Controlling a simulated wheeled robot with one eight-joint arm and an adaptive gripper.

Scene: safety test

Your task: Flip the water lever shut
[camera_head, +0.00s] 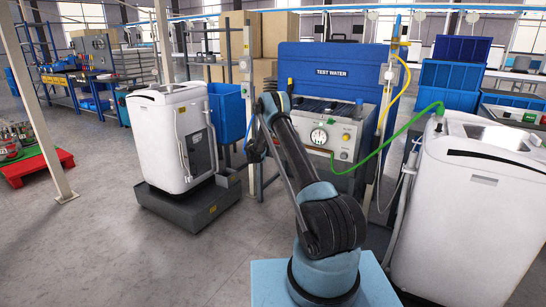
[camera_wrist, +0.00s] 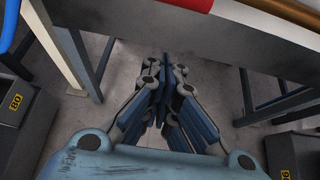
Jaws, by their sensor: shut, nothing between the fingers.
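My gripper (camera_head: 256,150) is at the station's left side, well away from that fitting. In the wrist view my gripper (camera_wrist: 164,62) is shut and empty, pointing down past a grey metal frame. A red piece (camera_wrist: 183,4) shows at that view's top edge; I cannot tell what it is.
A white machine (camera_head: 172,138) stands on a dark base at left, and another white machine (camera_head: 470,205) is close at right. A green hose (camera_head: 390,142) runs between station and right machine. A blue bin (camera_head: 228,112) stands behind my gripper. Floor at front left is clear.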

